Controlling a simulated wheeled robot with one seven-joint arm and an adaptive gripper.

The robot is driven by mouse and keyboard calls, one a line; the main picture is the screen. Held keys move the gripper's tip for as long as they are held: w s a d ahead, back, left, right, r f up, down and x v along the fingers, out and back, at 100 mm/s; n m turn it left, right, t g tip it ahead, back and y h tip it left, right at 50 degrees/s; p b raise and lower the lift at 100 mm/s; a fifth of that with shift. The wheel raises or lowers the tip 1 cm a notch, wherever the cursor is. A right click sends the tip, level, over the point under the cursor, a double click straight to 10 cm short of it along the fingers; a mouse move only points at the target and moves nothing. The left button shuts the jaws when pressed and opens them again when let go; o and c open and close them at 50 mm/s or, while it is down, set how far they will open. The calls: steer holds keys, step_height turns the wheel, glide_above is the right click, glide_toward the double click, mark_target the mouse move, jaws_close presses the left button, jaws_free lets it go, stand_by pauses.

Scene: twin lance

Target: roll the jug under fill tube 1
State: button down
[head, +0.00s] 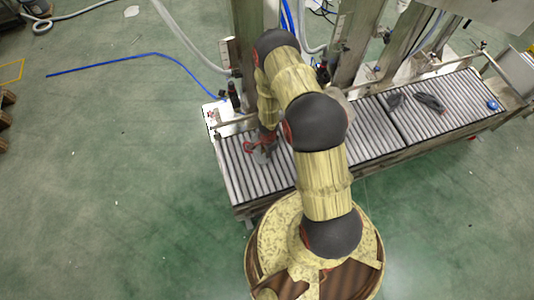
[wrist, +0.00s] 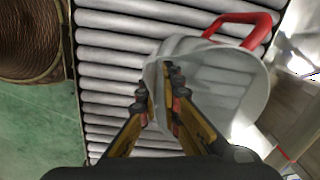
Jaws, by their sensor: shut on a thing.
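The jug is a translucent, whitish vessel with a red handle. It shows in the wrist view (wrist: 225,85) on the grey roller conveyor (wrist: 110,60). In the head view a small part of the jug (head: 261,157) shows near the conveyor's left end, mostly hidden by my arm. My gripper (wrist: 158,95) is shut on the jug's near wall, with the handle on the far side. The gripper also shows in the head view (head: 268,141). I cannot make out which part of the frame behind the conveyor is fill tube 1.
The conveyor (head: 375,128) runs right from the jug, with a rail along its back. Dark cable-like items (head: 430,102) and a blue round item (head: 492,105) lie farther right. Upright posts (head: 355,45) and dark bottle-shaped parts (head: 233,95) stand behind. Green floor (head: 110,170) is open at left.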

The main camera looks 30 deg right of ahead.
stand_by(0.3)
steer(key=c, duration=2)
jaws_free()
steer(key=shift+c, duration=0.2)
steer(key=shift+o, duration=0.6)
steer(key=shift+r, duration=0.1)
step_height(320, 180, up, 9)
steer(key=shift+s+f, duration=0.1)
steer(key=shift+s, duration=0.05)
steer(key=shift+r, duration=0.7)
steer(key=shift+s+r, duration=0.1)
steer(key=shift+r, duration=0.6)
steer(key=shift+r, duration=0.1)
